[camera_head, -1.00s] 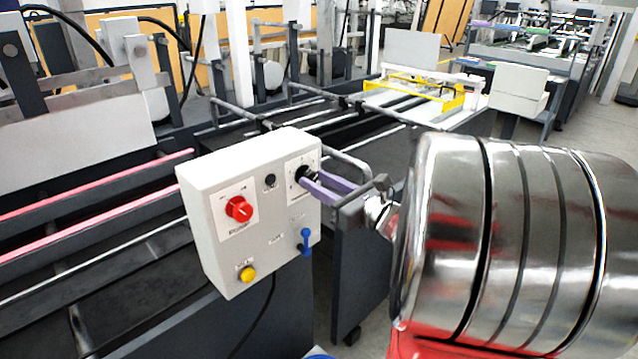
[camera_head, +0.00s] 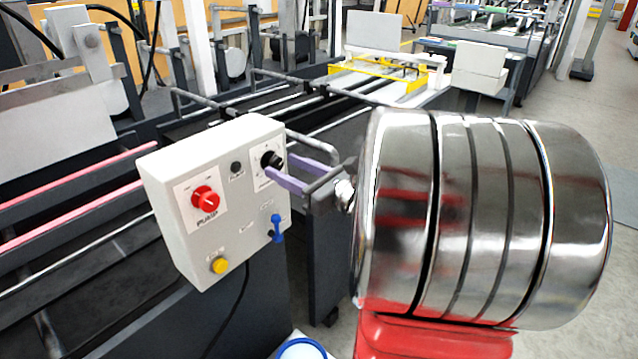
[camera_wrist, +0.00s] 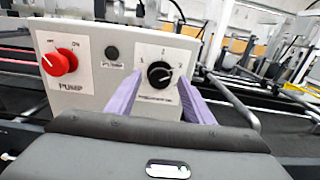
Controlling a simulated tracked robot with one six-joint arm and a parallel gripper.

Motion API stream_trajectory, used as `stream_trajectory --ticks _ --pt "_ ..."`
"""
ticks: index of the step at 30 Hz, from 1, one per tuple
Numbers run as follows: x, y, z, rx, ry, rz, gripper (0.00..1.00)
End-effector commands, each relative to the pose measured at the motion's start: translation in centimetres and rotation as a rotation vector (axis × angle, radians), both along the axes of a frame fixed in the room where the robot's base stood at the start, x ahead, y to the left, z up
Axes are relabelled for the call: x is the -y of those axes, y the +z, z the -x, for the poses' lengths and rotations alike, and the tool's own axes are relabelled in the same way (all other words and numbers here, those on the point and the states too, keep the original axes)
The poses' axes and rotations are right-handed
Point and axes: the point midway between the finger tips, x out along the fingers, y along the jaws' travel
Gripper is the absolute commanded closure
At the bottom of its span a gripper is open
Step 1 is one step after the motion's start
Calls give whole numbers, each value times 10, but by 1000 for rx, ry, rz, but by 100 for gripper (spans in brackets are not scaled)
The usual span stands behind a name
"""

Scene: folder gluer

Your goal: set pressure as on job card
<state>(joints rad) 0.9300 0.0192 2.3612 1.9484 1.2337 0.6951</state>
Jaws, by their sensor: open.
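The control box (camera_head: 232,226) is pale grey, with a black pressure knob (camera_head: 271,160) at its upper right. In the wrist view the black knob (camera_wrist: 159,74) sits on a white plate with scale marks, and its white pointer line looks turned toward the right. My gripper (camera_head: 275,172) has two purple fingers. In the wrist view the open fingers (camera_wrist: 158,95) stand either side of the knob. I cannot tell whether they touch it. The job card is not identifiable in these frames.
The box also bears a red PUMP knob (camera_head: 205,200), a yellow button (camera_head: 220,265), a blue lever (camera_head: 277,229) and a small black button (camera_head: 236,168). Machine rails (camera_head: 70,200) lie left. A yellow frame (camera_head: 385,75) stands behind. Open floor shows at right.

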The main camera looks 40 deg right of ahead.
Motion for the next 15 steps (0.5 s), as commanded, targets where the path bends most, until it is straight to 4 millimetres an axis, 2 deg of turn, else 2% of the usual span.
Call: stream_trajectory --ticks 15 --pt "10 -1 62 -1 -5 0 53"
